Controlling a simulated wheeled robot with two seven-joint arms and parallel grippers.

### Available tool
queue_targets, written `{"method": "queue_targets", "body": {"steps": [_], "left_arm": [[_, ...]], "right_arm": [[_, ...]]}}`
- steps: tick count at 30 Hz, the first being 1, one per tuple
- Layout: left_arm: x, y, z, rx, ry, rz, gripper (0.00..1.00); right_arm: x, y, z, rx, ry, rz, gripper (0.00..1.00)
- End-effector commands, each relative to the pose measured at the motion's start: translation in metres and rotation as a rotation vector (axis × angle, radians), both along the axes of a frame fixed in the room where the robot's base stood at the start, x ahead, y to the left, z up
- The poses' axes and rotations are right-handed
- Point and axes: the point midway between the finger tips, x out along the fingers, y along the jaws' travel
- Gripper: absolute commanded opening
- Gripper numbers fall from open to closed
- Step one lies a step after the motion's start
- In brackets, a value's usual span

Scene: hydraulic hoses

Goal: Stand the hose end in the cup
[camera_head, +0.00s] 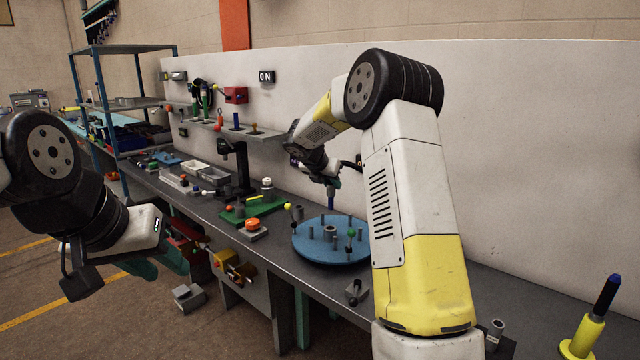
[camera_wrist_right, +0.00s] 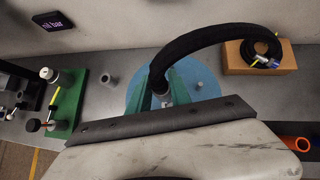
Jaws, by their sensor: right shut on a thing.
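My right gripper (camera_wrist_right: 162,94) is shut on the end of a black hose (camera_wrist_right: 212,38). The hose arches up from the green fingers and curves to the right. A grey metal fitting (camera_wrist_right: 168,96) shows between the fingers. In the head view the right gripper (camera_head: 329,181) holds a dark blue tip (camera_head: 331,200) above the blue round plate (camera_head: 312,256). A grey upright tube, perhaps the cup (camera_wrist_right: 109,80), stands left of the plate. A short hollow piece (camera_head: 330,233) stands mid-plate. My left gripper (camera_head: 150,268) hangs at the left, its finger gap unclear.
Several small pegs stand on the plate. A green board (camera_head: 258,209) and an orange knob (camera_head: 252,224) lie left of it. A white wall (camera_head: 540,150) rises behind the bench.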

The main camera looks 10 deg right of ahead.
Motion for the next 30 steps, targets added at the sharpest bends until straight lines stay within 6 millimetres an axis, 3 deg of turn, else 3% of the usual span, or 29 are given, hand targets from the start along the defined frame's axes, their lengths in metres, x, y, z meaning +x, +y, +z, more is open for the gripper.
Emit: {"method": "queue_targets", "body": {"steps": [18,30], "left_arm": [[0.0,0.0,0.0,0.0,0.0,0.0,0.36],[0.0,0.0,0.0,0.0,0.0,0.0,0.36]], "right_arm": [[0.0,0.0,-0.048,-0.002,0.0,0.0,0.0],[0.0,0.0,-0.058,0.0,-0.001,0.001,0.0]]}}
